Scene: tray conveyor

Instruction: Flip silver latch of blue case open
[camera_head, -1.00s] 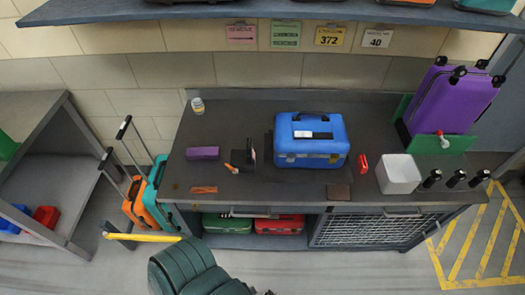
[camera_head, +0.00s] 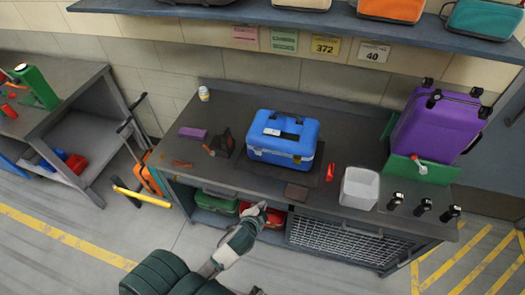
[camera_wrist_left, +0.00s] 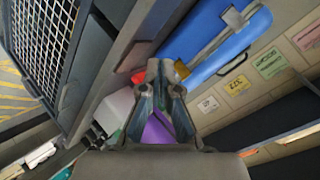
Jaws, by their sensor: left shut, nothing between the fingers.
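The blue case (camera_head: 284,137) stands upright on the dark workbench, its lid down and its handle on top. Small light fittings show on its front face, too small to tell which is the silver latch. My left gripper (camera_head: 262,208) is in front of the bench's front edge, below and apart from the case. It is shut and empty. In the left wrist view, the fingers (camera_wrist_left: 165,72) are at the middle, and the blue case (camera_wrist_left: 205,62) with a grey band along its side is beyond them at upper right. My right gripper does not show.
On the bench (camera_head: 262,181) are a purple block (camera_head: 193,133), a dark holder (camera_head: 226,142), a red item (camera_head: 330,172), a white bin (camera_head: 360,188) and a purple suitcase (camera_head: 435,122). Red and green cases lie on the shelf below. An overhead shelf (camera_head: 350,24) runs along the back.

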